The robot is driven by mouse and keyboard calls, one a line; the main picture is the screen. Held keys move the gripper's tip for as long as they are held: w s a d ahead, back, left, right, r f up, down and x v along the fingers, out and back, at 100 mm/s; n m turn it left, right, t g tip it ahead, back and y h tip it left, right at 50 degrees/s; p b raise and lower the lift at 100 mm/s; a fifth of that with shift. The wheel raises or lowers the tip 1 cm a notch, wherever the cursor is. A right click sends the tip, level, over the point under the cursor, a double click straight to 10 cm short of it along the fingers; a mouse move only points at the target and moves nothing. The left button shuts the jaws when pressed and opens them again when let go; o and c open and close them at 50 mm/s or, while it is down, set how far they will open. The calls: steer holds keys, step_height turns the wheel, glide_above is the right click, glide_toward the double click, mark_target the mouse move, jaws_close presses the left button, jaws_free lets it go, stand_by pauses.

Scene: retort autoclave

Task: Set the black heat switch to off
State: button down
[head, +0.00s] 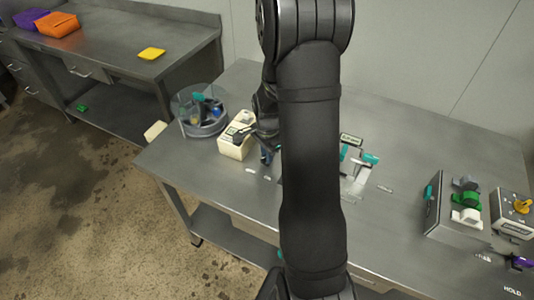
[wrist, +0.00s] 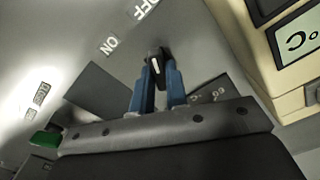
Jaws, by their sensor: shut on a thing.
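The black heat switch (wrist: 155,62) has a white mark on its top and sits between the blue fingertips of my gripper (wrist: 158,78) in the wrist view. The gripper is shut on it. An ON label (wrist: 110,45) and an OFF label (wrist: 147,8) lie beyond the switch, upside down in that view. The white mark points up and a little left, nearer the space between the labels; I cannot tell the exact setting. In the head view my gripper (head: 266,156) is low over the table, just right of a cream box, and my arm hides much around it.
The cream box (head: 237,141) with a display stands close beside the gripper. A clear round container (head: 202,128) is left of it. Teal-handled parts (head: 370,159) lie right of my arm. A grey box (head: 455,235) with coloured knobs stands at the right.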

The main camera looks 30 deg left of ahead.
stand_by(0.3)
steer(key=c, duration=1.4)
jaws_free()
steer(key=shift+c, duration=0.2)
steer(key=shift+r, duration=0.1)
step_height(320, 180, up, 17)
steer(key=shift+r, duration=0.15)
